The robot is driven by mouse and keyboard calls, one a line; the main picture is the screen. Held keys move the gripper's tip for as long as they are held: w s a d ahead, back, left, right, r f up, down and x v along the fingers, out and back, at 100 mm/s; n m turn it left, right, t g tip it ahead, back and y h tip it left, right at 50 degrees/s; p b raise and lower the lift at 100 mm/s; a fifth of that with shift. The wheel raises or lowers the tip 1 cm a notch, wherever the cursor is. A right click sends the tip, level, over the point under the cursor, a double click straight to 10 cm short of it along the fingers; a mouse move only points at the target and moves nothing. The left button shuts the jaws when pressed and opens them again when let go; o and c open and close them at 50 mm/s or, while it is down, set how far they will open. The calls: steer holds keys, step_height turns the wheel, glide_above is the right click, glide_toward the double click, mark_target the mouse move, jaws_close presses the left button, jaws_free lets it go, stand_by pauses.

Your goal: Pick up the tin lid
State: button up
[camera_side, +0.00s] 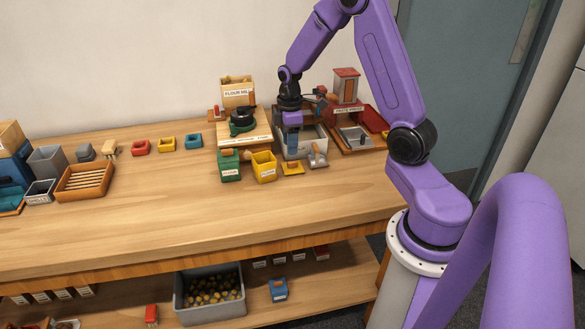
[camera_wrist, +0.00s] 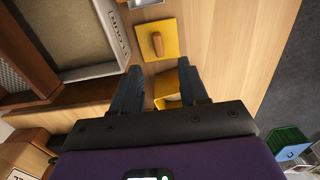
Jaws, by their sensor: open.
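The tin lid, a flat yellow square with a wooden knob, lies on the bench in the side view (camera_side: 292,168). In the wrist view the yellow lid (camera_wrist: 165,28) is just past my fingertips, its knob facing the camera. An open yellow tin (camera_side: 263,166) stands left of it; part of the yellow tin (camera_wrist: 164,102) shows between my fingers. My gripper (camera_side: 292,152) is above and behind the lid in the side view. In the wrist view my gripper (camera_wrist: 160,72) is open, its fingers apart with nothing held. The lid appears untouched.
A green tin (camera_side: 229,168) stands left of the yellow one. A grey tray (camera_side: 304,149) is close behind, beside my gripper. The bench (camera_side: 200,225) in front is clear.

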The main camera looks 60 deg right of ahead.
mark_target(291, 162)
steer(key=shift+d+f, duration=0.15)
steer(key=shift+f, duration=3.05)
jaws_close()
